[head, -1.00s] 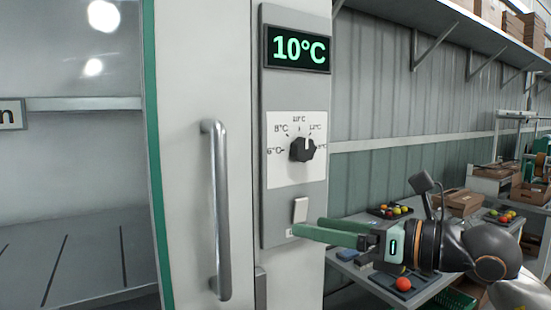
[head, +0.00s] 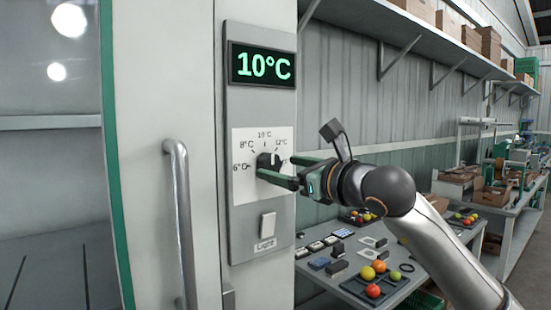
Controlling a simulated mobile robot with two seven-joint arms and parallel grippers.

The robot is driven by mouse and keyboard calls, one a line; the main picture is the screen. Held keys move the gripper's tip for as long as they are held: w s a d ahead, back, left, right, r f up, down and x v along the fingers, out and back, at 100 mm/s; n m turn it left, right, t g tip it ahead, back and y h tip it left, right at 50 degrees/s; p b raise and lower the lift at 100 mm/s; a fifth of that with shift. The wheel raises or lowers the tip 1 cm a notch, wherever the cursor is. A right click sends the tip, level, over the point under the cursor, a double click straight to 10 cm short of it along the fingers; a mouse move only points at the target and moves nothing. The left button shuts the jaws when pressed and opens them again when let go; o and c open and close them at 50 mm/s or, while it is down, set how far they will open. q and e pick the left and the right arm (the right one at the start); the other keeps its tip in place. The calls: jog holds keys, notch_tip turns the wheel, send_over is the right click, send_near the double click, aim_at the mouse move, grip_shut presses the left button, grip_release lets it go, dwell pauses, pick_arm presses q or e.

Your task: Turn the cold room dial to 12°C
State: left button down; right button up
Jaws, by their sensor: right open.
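The cold room dial (head: 265,159) is a black knob on a white scale plate (head: 241,190) with marks from 6°C up through 8, 10 and 12°C. The display (head: 261,66) above it reads 10°C in green. My right gripper (head: 270,170) is at the dial, with its green fingers open, one towards the upper right side and one below the knob. The gripper hides part of the dial and the scale's right end. I cannot tell whether the fingers touch the knob. My left gripper is not in view.
A light switch (head: 267,226) labelled "Light" sits below the dial. The cold room door handle (head: 181,225) stands out to the left. A table (head: 340,284) with tomatoes and small items is at lower right, under a long wall shelf (head: 400,30).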

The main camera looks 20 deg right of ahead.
aim_at(269, 165)
jog(key=shift+p+x, duration=0.3)
jog(key=shift+x, duration=1.15)
jog(key=shift+c, duration=0.2)
jog(key=c, duration=1.3)
